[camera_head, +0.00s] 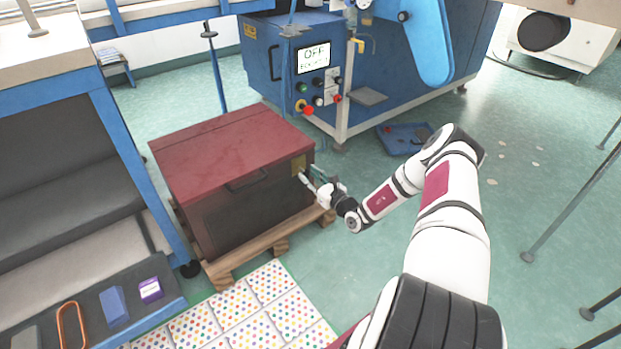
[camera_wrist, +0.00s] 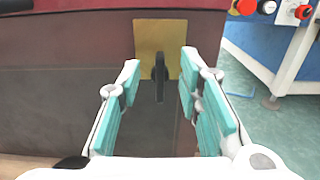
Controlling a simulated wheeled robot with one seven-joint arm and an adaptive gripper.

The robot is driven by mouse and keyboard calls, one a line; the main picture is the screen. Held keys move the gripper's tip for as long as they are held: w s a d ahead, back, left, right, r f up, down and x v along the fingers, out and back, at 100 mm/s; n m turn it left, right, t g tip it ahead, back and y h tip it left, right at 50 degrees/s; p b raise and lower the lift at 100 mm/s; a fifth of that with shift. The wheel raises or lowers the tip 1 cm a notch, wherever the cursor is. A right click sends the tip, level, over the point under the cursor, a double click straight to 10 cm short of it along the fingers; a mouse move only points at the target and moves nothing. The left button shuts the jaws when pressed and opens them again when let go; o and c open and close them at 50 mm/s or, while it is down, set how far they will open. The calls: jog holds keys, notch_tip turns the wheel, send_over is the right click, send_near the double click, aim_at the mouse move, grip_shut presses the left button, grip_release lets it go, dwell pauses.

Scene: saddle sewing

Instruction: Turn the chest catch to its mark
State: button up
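The chest (camera_head: 240,170) has a dark red lid and dark sides and stands on a wooden pallet. Its catch (camera_wrist: 160,72) is a dark lever hanging straight down on a brass plate (camera_wrist: 147,35) on the front face. The brass plate also shows in the head view (camera_head: 298,163), near the chest's right corner. My gripper (camera_wrist: 159,70) is open, with a teal-padded finger on either side of the catch in the wrist view. A gap shows between the catch and each finger. I cannot make out the mark.
A blue machine (camera_head: 350,65) with an "OFF" display stands behind the chest. A blue tray (camera_head: 402,138) lies on the floor to the right. A blue-framed rack (camera_head: 135,165) is close on the left. Spotted tiles (camera_head: 245,312) lie in front of the pallet (camera_head: 250,258).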

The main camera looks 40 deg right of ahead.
grip_shut()
jog(key=m+p, duration=0.1)
jog(key=m, duration=0.5)
jog(key=m+p, duration=0.1)
jog(key=m, duration=0.5)
jog(key=m+p, duration=0.1)
jog(key=m, duration=0.5)
jog(key=shift+d+f, duration=0.25)
jog(key=shift+f, duration=0.05)
dwell(0.5)
